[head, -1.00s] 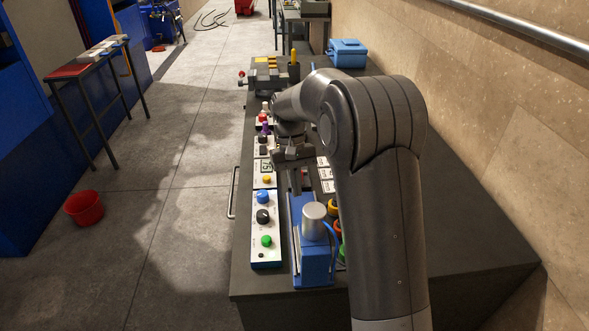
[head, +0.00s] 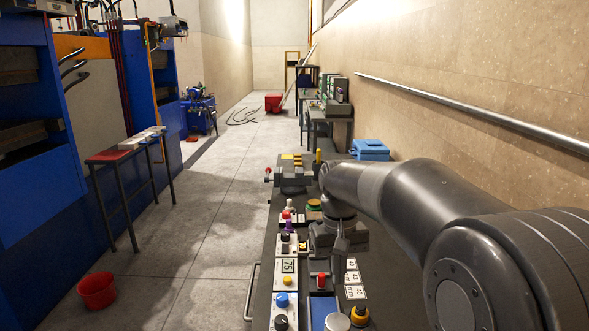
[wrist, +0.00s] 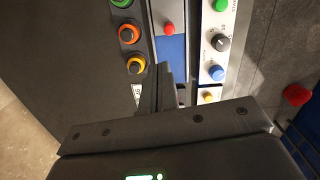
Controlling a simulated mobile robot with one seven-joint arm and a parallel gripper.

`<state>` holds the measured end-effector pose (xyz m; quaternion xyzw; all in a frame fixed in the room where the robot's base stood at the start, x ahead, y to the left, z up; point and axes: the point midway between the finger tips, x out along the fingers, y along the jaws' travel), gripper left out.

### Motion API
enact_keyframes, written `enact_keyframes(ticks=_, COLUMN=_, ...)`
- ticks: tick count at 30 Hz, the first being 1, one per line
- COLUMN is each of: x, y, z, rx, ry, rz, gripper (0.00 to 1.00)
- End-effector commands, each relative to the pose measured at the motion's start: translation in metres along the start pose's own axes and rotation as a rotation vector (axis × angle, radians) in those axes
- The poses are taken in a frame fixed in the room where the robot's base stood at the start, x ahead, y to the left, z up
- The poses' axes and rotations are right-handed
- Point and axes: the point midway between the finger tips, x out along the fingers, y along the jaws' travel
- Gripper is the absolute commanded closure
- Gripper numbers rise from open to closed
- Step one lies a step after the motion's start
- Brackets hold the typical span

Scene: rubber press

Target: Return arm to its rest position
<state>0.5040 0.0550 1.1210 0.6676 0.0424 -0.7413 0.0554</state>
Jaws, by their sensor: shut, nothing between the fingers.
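My gripper (head: 340,252) hangs at the end of my arm above the dark workbench (head: 395,280) in the head view. Its fingers are together with nothing between them, as the wrist view (wrist: 166,82) also shows. Below it is a blue device (head: 322,303) with a red knob (head: 321,281) and a silver cap (head: 337,322). My arm reaches in from the lower right and hides part of the bench.
A grey fixture (head: 294,178) and a blue box (head: 370,149) stand farther back on the bench. A wall with a rail (head: 470,115) runs along the right.

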Motion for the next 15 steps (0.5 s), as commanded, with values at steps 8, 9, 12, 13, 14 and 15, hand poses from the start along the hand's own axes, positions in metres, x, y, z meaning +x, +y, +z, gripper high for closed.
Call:
enact_keyframes(ticks=8, x=-0.018, y=0.013, z=0.074, rx=0.044, ry=0.183, rz=0.002, gripper=1.00)
enact_keyframes(ticks=9, x=-0.019, y=0.015, z=0.085, rx=0.051, ry=0.209, rz=0.002, gripper=1.00)
enact_keyframes(ticks=12, x=-0.018, y=0.018, z=0.110, rx=0.067, ry=0.274, rz=0.004, gripper=1.00)
enact_keyframes(ticks=13, x=-0.017, y=0.019, z=0.117, rx=0.071, ry=0.292, rz=0.004, gripper=1.00)
enact_keyframes(ticks=14, x=-0.016, y=0.020, z=0.124, rx=0.076, ry=0.312, rz=0.005, gripper=1.00)
enact_keyframes(ticks=15, x=-0.015, y=0.021, z=0.134, rx=0.081, ry=0.337, rz=0.005, gripper=1.00)
